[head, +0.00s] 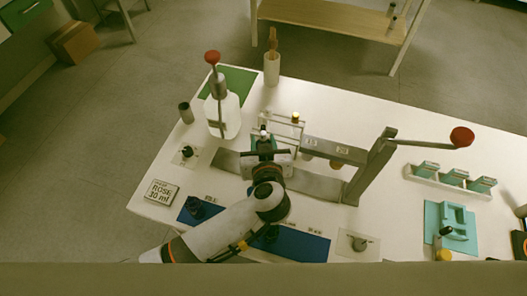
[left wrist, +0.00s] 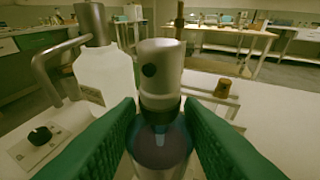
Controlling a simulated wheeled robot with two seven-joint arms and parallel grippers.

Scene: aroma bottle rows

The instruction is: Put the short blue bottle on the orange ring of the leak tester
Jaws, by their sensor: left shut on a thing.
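My left gripper (head: 264,140) is over the middle of the white table in the head view. In the left wrist view its green fingers are shut on a bottle with a blue glass body (left wrist: 161,150) and a silver cap (left wrist: 160,75) with a dark dot. The bottle stands upright between the fingers; its base is hidden. A clear frame (head: 290,124) stands just behind the gripper. I cannot tell for sure which device is the leak tester, and no orange ring can be made out. My right gripper is not in view.
A white pump jug (head: 223,118) stands close at the left of the gripper. A grey press (head: 368,168) with a red-knobbed lever stands to the right. The back right tabletop is clear.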

